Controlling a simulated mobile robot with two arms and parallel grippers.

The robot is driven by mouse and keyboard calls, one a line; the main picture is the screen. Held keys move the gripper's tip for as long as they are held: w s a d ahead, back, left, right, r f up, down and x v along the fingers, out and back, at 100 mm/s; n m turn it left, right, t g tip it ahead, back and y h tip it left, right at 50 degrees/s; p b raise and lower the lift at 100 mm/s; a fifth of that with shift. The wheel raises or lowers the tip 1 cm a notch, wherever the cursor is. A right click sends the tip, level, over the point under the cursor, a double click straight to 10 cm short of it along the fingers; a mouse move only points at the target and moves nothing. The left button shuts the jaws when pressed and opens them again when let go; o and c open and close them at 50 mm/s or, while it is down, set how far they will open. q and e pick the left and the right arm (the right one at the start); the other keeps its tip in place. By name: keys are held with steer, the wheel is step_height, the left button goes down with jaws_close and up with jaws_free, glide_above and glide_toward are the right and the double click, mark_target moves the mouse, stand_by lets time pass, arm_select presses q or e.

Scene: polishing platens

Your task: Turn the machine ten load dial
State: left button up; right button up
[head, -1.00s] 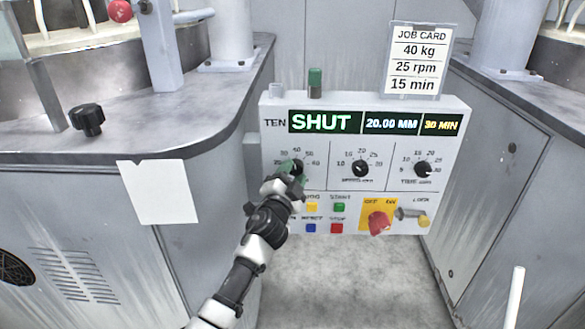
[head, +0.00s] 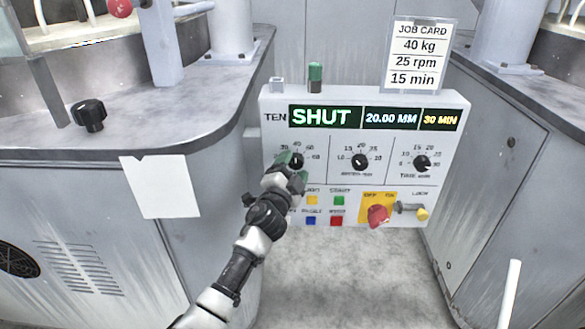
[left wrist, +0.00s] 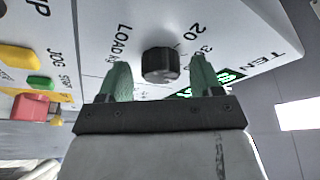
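The machine ten control box (head: 330,185) faces me, its display reading SHUT, 20.00 MM and 30 MIN. Its load dial (head: 297,160) is the leftmost of three black dials and is partly hidden by my gripper. In the left wrist view the load dial (left wrist: 161,65) is a black knob beside the LOAD label. My left gripper (head: 291,166) is at the load dial. In the left wrist view the left gripper (left wrist: 160,80) has its green fingers apart, one on each side of the knob, with gaps visible. My right gripper is not in view.
A job card (head: 416,55) reads 40 kg, 25 rpm, 15 min. The middle dial (head: 360,162) and time dial (head: 421,163) sit to the right. Below are coloured buttons, a red switch (head: 378,216) and a yellow-tipped lock (head: 421,214). A black knob (head: 89,115) stands on the left housing.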

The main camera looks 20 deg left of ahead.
arm_select(q)
steer(key=shift+s+f, duration=0.15)
steer(key=shift+s, duration=0.35)
steer(key=p+v, duration=0.1)
steer(key=v, duration=0.8)
steer(key=shift+s+a, duration=0.1)
steer(key=shift+s, duration=0.3)
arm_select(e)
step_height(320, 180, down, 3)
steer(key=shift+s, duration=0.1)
